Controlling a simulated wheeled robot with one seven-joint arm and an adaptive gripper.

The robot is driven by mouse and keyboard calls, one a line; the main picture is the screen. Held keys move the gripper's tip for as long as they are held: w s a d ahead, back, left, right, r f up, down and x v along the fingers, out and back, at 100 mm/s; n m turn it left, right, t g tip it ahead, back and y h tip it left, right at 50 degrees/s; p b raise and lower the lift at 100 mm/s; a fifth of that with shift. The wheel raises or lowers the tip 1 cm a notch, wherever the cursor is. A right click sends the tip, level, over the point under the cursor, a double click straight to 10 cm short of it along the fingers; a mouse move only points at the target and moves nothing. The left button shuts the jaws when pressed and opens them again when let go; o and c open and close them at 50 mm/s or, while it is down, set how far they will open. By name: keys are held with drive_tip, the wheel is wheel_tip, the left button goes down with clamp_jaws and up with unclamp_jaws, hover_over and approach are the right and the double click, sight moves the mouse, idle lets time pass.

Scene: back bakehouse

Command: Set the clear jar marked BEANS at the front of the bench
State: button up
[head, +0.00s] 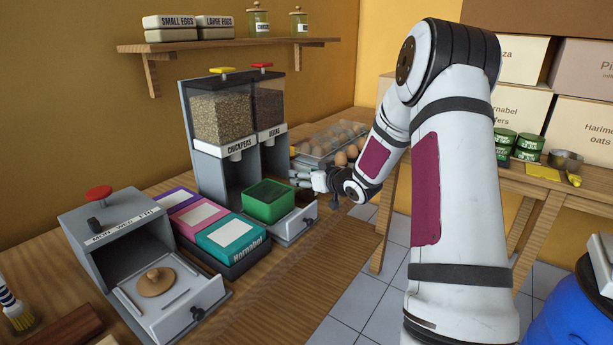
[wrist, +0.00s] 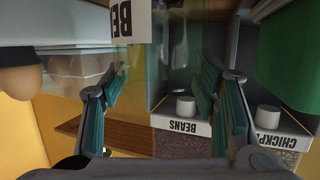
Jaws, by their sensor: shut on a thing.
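In the wrist view a clear jar (wrist: 150,62) with a white label showing the letters BE (wrist: 131,18) stands between the teal finger pads of my gripper (wrist: 155,98). My gripper is shut on this jar; the label's remaining letters are cut off. In the head view my gripper (head: 300,179) is at the right front of the dispenser, between the green tub and the egg tray. The jar is hard to make out there. The wooden bench (head: 287,287) has a bare strip along its front edge.
A grey dispenser with CHICKPEAS (head: 220,110) and BEANS (head: 268,105) hoppers stands behind. A green tub (head: 268,200) sits before it, left of my gripper. An egg tray (head: 325,140) is behind my gripper. Coloured boxes (head: 230,238) and a grey press (head: 110,240) fill the left.

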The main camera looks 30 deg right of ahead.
drive_tip(key=o, duration=1.4)
drive_tip(key=shift+f, duration=0.1)
drive_tip(key=shift+o, duration=0.2)
